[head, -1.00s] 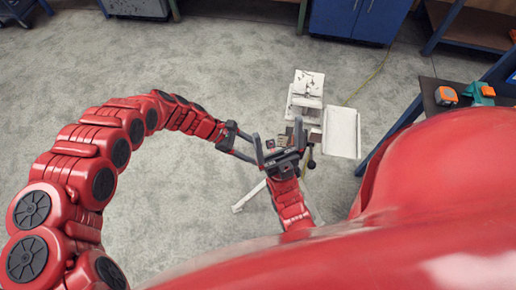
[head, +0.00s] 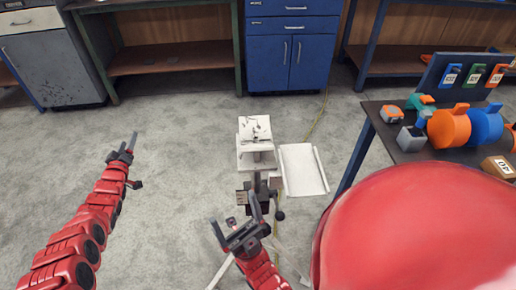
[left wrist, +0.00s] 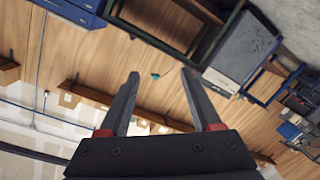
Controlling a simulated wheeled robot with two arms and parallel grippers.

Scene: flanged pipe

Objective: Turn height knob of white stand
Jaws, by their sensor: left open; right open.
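The white stand (head: 253,158) is in the middle of the head view, with a marked white top plate and a white side tray (head: 302,170) at its right. A dark knob with a short lever (head: 279,214) shows low on the stand's column. My right gripper (head: 235,213) is open and empty, just in front of the stand's column, its fingers pointing up the picture. I cannot tell whether it touches the stand. My left gripper (head: 128,147) is well left of the stand, over bare floor. In the left wrist view its open fingers (left wrist: 160,95) hold nothing.
A dark table (head: 385,130) at the right carries an orange-and-grey box (head: 391,113), orange and blue round items and a rack. A blue cabinet (head: 290,45) and workbenches line the back. A yellow cable (head: 318,117) lies behind the stand. The floor at left is clear.

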